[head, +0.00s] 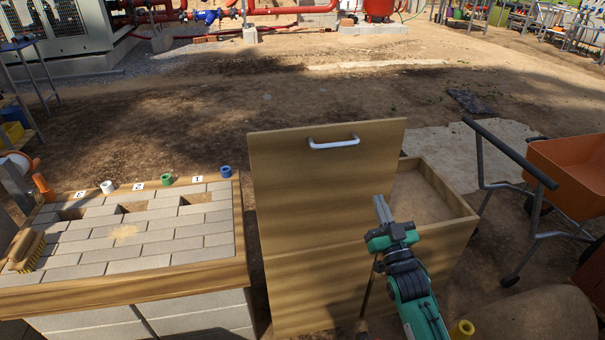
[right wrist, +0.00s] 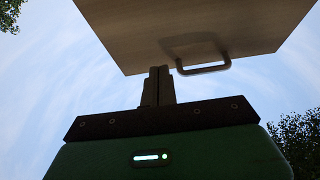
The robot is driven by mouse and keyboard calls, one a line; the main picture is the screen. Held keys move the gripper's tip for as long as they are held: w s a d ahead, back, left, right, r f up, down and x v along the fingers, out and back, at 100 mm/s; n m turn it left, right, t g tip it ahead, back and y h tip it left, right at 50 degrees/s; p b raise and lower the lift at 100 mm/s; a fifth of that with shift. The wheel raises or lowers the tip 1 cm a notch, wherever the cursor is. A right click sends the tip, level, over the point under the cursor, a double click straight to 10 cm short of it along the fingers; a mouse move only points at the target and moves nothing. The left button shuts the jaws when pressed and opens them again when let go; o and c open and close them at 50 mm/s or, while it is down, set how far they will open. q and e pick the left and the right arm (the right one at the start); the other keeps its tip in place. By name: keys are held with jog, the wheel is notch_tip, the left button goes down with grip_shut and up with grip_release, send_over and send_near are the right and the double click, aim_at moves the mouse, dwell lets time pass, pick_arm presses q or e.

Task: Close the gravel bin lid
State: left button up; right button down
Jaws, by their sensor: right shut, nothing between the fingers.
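The gravel bin (head: 448,196) is a wooden box with a pale, sandy-looking fill, right of centre in the head view. Its wooden lid (head: 290,190) stands raised and roughly upright, with a pale bar handle (head: 334,143) near its top edge. My right gripper (head: 379,200) is shut and empty, pointing up in front of the bin opening and below and right of the handle. In the right wrist view the lid (right wrist: 220,25) and handle (right wrist: 204,69) are above the fingertips (right wrist: 160,70); contact cannot be told. My left gripper is out of view.
A paver-topped bench (head: 140,255) with a brush (head: 27,250) and coloured rings stands left of the bin. An orange cart (head: 570,175) with a dark handle stands close on the right. Open dirt ground lies behind the bin.

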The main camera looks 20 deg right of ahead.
aim_at(382, 134)
notch_tip(382, 134, up, 6)
jog(key=d+r+t, duration=0.1)
jog(key=d+t, duration=0.2)
jog(key=t, duration=0.1)
jog(key=shift+h, duration=0.3)
jog(key=p+x, duration=0.1)
jog(key=x, duration=0.2)
jog(key=p+x, duration=0.1)
jog(key=x, duration=0.3)
jog(key=w+f+p+x, duration=0.1)
jog(key=x, duration=0.3)
jog(key=shift+w+a, duration=0.15)
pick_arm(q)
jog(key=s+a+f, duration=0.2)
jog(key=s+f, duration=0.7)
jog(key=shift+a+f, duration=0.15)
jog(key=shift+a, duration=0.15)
pick_arm(e)
jog(key=shift+w, duration=0.5)
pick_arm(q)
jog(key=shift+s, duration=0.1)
